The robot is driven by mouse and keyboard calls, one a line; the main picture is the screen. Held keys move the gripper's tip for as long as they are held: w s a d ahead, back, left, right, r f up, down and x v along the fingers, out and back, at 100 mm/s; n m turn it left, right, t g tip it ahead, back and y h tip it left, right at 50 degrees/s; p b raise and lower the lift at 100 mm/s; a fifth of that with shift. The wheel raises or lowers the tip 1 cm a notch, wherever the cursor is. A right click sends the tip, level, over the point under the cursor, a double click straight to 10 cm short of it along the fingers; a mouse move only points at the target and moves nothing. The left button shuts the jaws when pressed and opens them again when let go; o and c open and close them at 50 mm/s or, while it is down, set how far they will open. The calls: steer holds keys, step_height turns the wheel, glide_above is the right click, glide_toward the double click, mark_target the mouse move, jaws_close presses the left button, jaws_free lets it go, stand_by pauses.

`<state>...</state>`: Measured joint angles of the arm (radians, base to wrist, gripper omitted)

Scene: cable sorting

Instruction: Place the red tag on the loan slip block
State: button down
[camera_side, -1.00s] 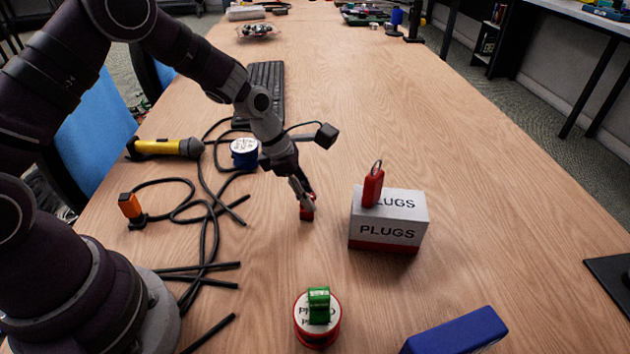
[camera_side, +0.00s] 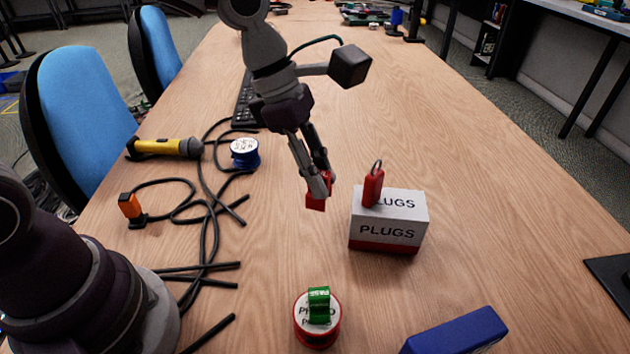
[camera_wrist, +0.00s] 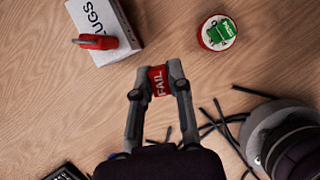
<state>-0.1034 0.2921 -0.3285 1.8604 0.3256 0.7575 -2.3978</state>
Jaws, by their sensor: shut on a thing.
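My gripper (camera_side: 320,186) is shut on a red tag (camera_side: 315,204) and holds it above the table, left of a white block. In the wrist view the tag (camera_wrist: 157,80) sits between the fingertips and reads "FAIL". The white block (camera_side: 388,234) has a red base and reads "PLUGS". A second red tag (camera_side: 372,188) stands on it; it also shows in the wrist view (camera_wrist: 97,42). No block with a readable "loan slip" label shows. A blue block (camera_side: 455,334) is cut off at the bottom edge, and I see no label on it.
A round red-and-white spool (camera_side: 318,333) carries a green tag (camera_side: 319,304) in front. A blue-and-white spool (camera_side: 245,153), black cables (camera_side: 207,240), an orange plug (camera_side: 131,208) and a yellow torch (camera_side: 165,147) lie left.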

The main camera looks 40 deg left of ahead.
steer(key=s+d+m+g, duration=0.2)
steer(key=s+d+m, duration=0.25)
steer(key=s, duration=0.85)
glide_toward(450, 351)
steer(key=shift+s+d+f, duration=0.3)
steer(key=shift+d+f, duration=0.3)
steer(key=shift+d, duration=0.1)
steer(key=shift+w+d+f, duration=0.1)
steer(key=shift+w+d, duration=0.05)
steer(key=shift+f, duration=1.65)
steer(key=c, duration=1.1)
jaws_free()
steer(key=shift+f, duration=0.1)
steer(key=shift+o, duration=0.2)
